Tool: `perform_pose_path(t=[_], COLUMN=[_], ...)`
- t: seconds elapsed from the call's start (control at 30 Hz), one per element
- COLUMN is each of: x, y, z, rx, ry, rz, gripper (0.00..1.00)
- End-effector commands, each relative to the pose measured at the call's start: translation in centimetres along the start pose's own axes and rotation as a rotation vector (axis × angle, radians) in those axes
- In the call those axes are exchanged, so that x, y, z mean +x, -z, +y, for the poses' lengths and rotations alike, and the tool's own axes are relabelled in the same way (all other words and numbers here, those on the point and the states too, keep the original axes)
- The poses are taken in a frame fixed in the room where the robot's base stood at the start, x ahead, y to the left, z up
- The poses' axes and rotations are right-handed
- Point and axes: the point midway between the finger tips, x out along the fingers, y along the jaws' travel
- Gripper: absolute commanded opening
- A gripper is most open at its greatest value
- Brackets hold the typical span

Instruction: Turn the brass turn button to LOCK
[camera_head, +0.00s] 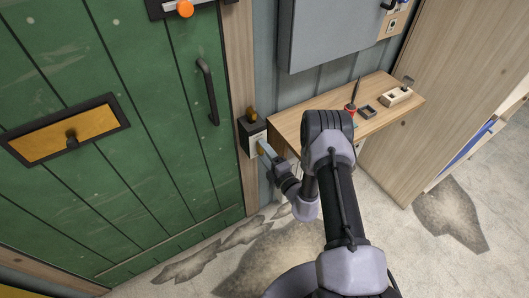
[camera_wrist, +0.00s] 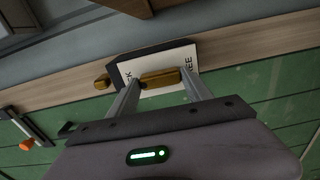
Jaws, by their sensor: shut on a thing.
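The brass turn button (camera_wrist: 160,78) sits on a white plate (camera_wrist: 128,66) on a dark box beside the green door. In the wrist view its long side runs roughly left to right. My gripper (camera_wrist: 162,84) is shut on the button, one finger at each end. In the head view my gripper (camera_head: 264,148) reaches the plate's front, and the turn button is hidden there.
A brass piece (camera_head: 252,115) projects from the box's top. The green door (camera_head: 150,130) with its black handle (camera_head: 207,90) lies left. A wooden shelf (camera_head: 300,122) with small items is close on the right, beneath a grey cabinet (camera_head: 335,35).

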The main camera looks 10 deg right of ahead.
Motion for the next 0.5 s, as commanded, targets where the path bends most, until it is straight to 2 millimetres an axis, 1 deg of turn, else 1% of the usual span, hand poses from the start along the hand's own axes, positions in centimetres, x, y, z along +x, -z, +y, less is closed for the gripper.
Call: perform_pose_path(t=[0.1, 0.13, 0.2, 0.23, 0.5], x=[-0.06, -0.06, -0.05, -0.04, -0.05], y=[0.13, 0.13, 0.11, 0.09, 0.04], z=[-0.12, -0.12, -0.1, -0.09, -0.03], rx=[0.002, 0.002, 0.002, 0.001, 0.0], ry=[0.003, 0.003, 0.002, 0.002, 0.001], rz=[0.003, 0.003, 0.002, 0.002, 0.001], gripper=[0.18, 0.64, 0.78, 0.8, 0.8])
